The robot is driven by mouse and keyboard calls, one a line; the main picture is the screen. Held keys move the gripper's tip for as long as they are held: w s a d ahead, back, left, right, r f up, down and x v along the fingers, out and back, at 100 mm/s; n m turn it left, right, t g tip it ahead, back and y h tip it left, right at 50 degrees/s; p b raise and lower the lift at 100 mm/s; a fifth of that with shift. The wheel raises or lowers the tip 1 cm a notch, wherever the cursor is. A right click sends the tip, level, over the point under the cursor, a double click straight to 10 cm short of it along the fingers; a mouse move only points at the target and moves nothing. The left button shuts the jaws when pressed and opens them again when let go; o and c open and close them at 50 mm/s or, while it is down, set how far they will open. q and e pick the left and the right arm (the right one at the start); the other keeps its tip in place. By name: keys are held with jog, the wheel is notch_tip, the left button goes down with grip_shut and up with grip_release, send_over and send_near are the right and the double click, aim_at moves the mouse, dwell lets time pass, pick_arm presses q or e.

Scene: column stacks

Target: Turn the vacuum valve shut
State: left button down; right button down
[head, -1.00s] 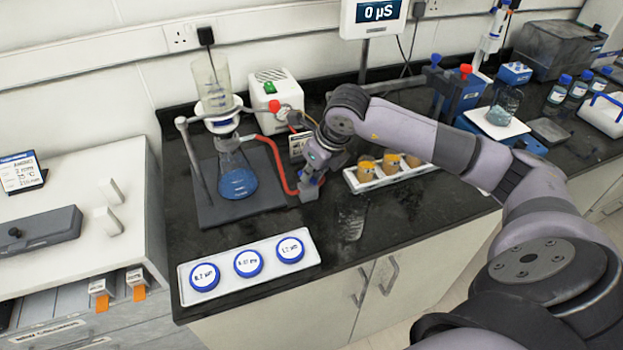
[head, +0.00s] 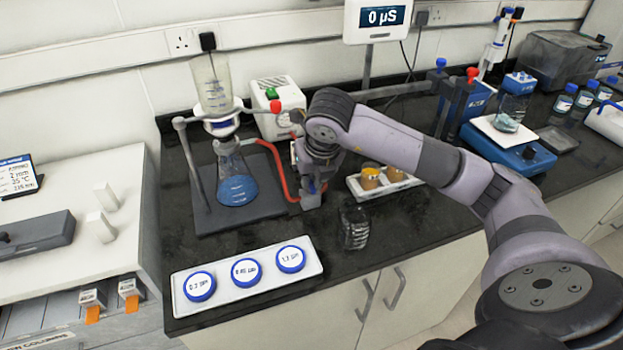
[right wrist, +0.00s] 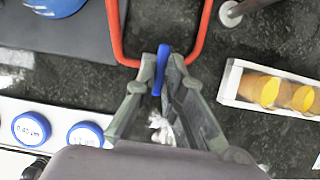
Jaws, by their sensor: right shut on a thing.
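The valve's blue handle (right wrist: 160,70) stands between the fingertips of my right gripper (right wrist: 162,78) in the right wrist view. The gripper is shut on this handle, at the front bend of the red tubing (right wrist: 117,45). In the head view my right gripper (head: 311,192) points down at the front end of the red hose (head: 279,169), and it hides most of the valve. The hose loops beside the flask (head: 236,188) of blue liquid. My left gripper is not in view.
A white vacuum pump (head: 268,122) stands behind the hose. A white tray (head: 318,264) with blue-rimmed discs lies at the front. A rack of amber-capped jars (head: 352,187) is close to the right of the gripper. A clear glass vessel (head: 354,232) stands near the counter's front.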

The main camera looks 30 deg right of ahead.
jog(key=shift+r, duration=0.1)
jog(key=c, duration=1.7)
grip_release()
jog(key=v, duration=1.2)
jog(key=shift+s, duration=0.1)
